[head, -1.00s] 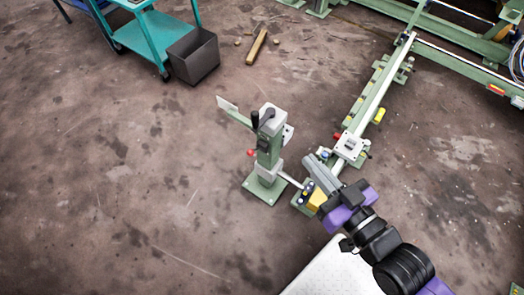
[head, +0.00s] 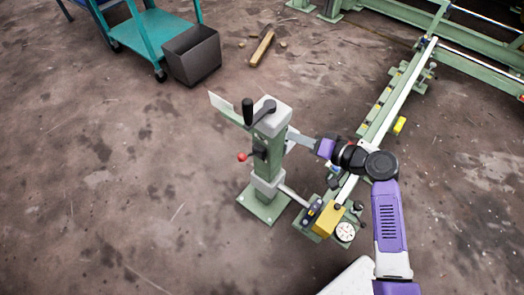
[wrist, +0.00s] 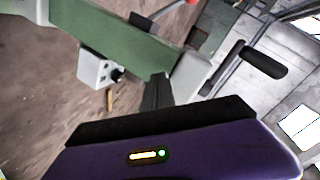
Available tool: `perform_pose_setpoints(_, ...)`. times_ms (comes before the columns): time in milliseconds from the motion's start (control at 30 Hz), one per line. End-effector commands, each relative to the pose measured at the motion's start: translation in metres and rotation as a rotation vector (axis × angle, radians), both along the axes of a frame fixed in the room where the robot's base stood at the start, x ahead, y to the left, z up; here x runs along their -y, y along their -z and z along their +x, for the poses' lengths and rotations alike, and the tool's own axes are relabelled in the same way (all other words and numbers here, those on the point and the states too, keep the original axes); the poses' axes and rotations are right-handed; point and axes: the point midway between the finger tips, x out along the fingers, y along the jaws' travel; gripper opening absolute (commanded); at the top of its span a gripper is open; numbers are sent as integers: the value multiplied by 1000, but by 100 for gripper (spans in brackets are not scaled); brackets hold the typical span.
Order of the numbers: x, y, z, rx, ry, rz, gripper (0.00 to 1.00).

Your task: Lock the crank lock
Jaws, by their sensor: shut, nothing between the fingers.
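The green post (head: 268,165) stands upright on its base plate. Its grey top carries a crank with an upright black handle (head: 248,110). A lever with a red ball (head: 242,157) sticks out from the post's left side; which part is the crank lock, I cannot tell for certain. My gripper (head: 293,139) is shut and empty at the right side of the post's upper part; contact cannot be told. In the wrist view, the dark fingers (wrist: 156,92) lie close to the green post (wrist: 115,35), with the crank's black handle (wrist: 263,62) to the right and a red part at the top edge.
A rail (head: 385,115) runs from the post's right toward the green frame at the back. A yellow block (head: 328,219) and a dial gauge (head: 345,232) sit near its front end. A dark bin (head: 192,56) and teal cart (head: 160,30) stand back left. Floor on the left is clear.

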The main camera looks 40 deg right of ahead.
Motion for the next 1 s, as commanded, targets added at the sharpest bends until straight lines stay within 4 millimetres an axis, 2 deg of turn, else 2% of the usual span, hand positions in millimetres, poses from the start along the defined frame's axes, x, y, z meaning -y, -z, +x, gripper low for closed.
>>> perform_pose_setpoints(100, -21, -4, 0, 21, -126, 78, 0)
perform_pose_setpoints(200, -43, -4, -10, 25, -225, 130, 0)
perform_pose_setpoints(400, -70, -8, -27, 39, -354, 165, 0)
perform_pose_setpoints(833, -75, -7, -30, 39, -376, 155, 0)
perform_pose_setpoints(1000, -83, -3, -20, 39, -378, 154, 0)
